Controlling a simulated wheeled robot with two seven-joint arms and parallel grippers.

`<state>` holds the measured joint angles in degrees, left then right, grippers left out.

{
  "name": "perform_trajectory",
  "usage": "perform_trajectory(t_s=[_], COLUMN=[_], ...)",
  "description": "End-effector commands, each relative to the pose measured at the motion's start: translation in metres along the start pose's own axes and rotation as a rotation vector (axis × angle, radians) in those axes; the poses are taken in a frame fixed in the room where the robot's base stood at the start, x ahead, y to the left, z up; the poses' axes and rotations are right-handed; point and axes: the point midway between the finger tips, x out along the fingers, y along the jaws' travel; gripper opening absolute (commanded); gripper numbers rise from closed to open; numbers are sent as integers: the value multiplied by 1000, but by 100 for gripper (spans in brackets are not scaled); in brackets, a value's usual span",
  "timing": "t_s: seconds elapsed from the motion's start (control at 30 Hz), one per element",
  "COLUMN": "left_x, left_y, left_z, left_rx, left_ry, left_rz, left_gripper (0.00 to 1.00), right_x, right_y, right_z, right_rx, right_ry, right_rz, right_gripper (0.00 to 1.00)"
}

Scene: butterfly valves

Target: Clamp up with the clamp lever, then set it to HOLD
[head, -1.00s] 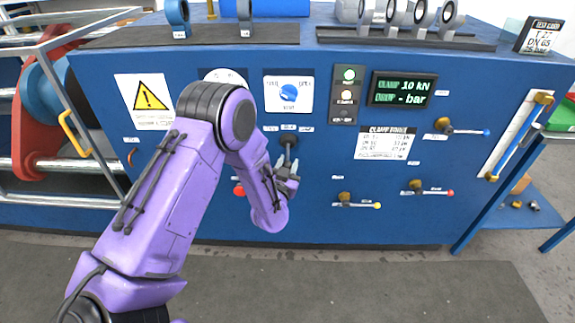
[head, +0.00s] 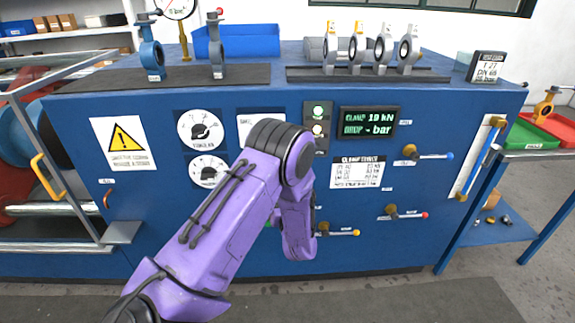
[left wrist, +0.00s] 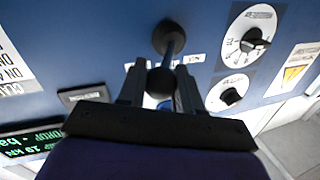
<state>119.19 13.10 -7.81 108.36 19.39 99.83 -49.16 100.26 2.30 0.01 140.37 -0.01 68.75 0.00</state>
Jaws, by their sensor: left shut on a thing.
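The clamp lever (left wrist: 168,38) shows in the left wrist view as a dark round base on the blue panel with a short stem and black ball knob. My left gripper (left wrist: 160,90) is shut on the lever, a finger on each side of the knob. In the head view my purple left arm hides the lever and the gripper. The green display (head: 369,122) reads CLAMP 19 kN and DROP - bar. The position labels beside the lever are too blurred to read. My right gripper is in neither view.
A lever with a blue tip (head: 432,156), one with a red tip (head: 408,214) and one with a yellow tip (head: 340,232) stick out of the panel to the right of my arm. Two round dials (head: 199,130) are at left. Butterfly valves (head: 355,48) stand on the bench top.

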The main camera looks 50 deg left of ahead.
Motion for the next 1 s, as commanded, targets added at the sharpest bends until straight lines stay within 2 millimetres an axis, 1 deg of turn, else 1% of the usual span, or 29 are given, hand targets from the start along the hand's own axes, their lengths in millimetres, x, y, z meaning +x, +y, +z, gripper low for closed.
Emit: perform_trajectory(t_s=[0.03,0.1,0.13,0.17,0.2,0.47,0.57,0.67,0.8,0.9,1.0], left_x=[2,1,1,1,1,-1,-10,-30,-65,-86,-99], left_y=[1,2,2,2,2,3,5,4,5,4,4], left_z=[-4,-4,-4,-4,-4,-2,-2,-1,-2,-2,-2], left_rx=[-5,-6,-6,-5,-5,-3,-1,1,-2,-2,-4], left_ry=[8,8,9,8,8,5,5,6,7,7,7], left_rz=[-1,1,1,2,2,5,9,10,10,9,7], left_gripper=[0,0,44,54,59,59,59,59,59,59,59], right_x=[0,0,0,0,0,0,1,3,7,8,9], right_y=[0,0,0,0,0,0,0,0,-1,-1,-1], right_z=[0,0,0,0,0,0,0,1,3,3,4], right_rx=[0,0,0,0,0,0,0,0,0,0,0], right_ry=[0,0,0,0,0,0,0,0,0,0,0], right_rz=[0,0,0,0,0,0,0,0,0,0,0], right_gripper=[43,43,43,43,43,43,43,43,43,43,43])
